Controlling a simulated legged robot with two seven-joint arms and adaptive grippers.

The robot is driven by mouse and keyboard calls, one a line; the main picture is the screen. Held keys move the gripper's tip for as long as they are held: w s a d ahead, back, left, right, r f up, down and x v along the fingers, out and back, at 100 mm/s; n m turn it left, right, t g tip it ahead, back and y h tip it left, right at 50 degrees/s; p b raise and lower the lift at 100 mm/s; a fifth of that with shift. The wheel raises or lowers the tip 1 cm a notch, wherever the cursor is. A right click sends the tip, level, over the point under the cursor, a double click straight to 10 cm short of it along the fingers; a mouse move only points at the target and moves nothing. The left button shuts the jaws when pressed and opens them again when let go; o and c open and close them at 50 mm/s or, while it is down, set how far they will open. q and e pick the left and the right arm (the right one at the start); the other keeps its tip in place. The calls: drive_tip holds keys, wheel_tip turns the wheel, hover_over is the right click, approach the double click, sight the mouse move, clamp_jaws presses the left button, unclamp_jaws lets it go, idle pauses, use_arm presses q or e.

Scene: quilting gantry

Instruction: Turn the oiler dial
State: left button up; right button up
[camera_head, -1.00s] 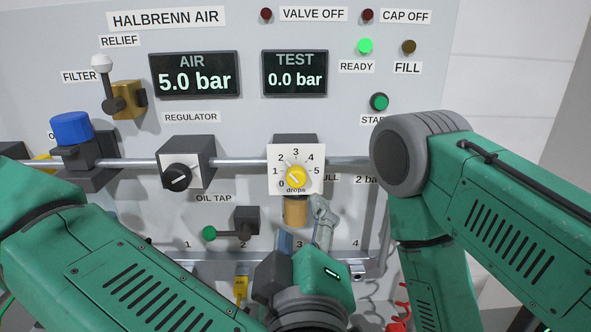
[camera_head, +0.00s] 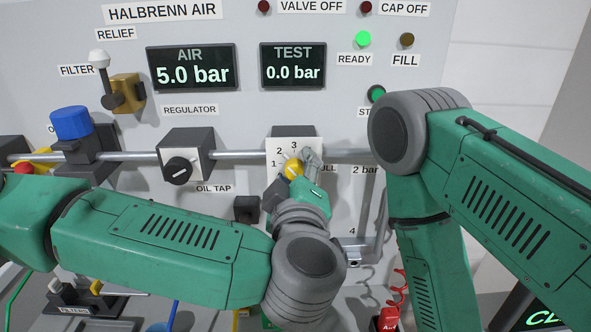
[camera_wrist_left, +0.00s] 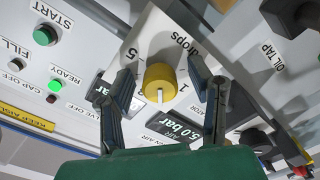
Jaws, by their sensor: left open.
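The oiler dial is a yellow knob (camera_head: 293,167) on a white plate with numbers and the word "drops". In the head view my left gripper (camera_head: 297,168) is up at the plate and hides its lower right part. In the left wrist view the yellow knob (camera_wrist_left: 160,83) sits between the two fingers of my left gripper (camera_wrist_left: 165,88), with a gap on each side. The left gripper is open. My right arm (camera_head: 500,180) comes in from the right; its gripper is out of the picture.
A blue filter cap (camera_head: 71,123) stands further left. The green start button (camera_head: 377,94) is above right, close to my right arm. The ready lamp (camera_head: 361,39) is lit green.

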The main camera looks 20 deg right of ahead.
use_arm(q)
clamp_jaws()
drive_tip(key=shift+f+n, duration=0.1)
drive_tip(key=shift+n, duration=0.2)
drive_tip(key=n+b, duration=0.1)
drive_tip(key=n, duration=0.3)
drive_tip(key=n+b, duration=0.2)
drive_tip(key=n, duration=0.3)
drive_tip(key=shift+f, duration=0.1)
drive_tip(key=shift+n, duration=0.3)
drive_tip(key=shift+f, duration=0.1)
unclamp_jaws()
drive_tip(key=shift+a, duration=0.1)
